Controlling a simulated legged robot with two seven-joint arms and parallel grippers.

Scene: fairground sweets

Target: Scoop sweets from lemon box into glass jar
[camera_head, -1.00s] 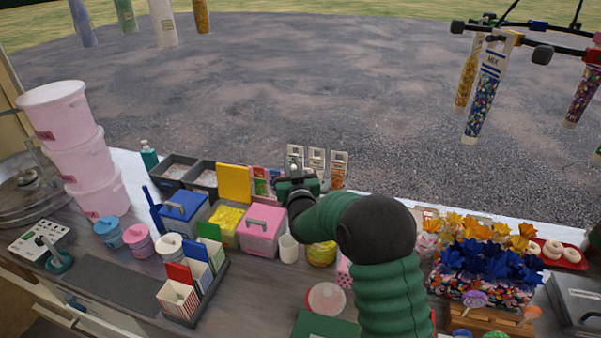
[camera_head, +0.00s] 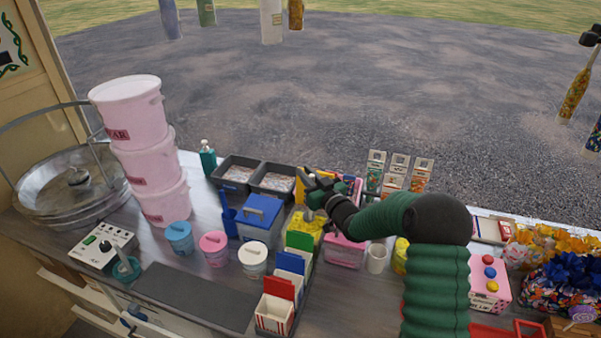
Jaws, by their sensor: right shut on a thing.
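The lemon box (camera_head: 303,232) stands open on the counter, with yellow sweets showing inside. My right gripper (camera_head: 316,192) is above the back of this box. It is shut on what looks like a small grey scoop (camera_head: 309,214), whose end hangs over the yellow sweets. The gripper and arm hide part of the box and its raised yellow lid. I cannot tell whether the scoop touches the sweets or holds any. I cannot pick out the glass jar with certainty. My left gripper is not in view.
A blue-lidded box (camera_head: 261,218) stands left of the lemon box, and a pink box (camera_head: 344,252) stands right of it. A white cup (camera_head: 376,259) is beside the pink box. Paper cartons (camera_head: 275,313) stand in front. Stacked pink tubs (camera_head: 148,155) rise at the left.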

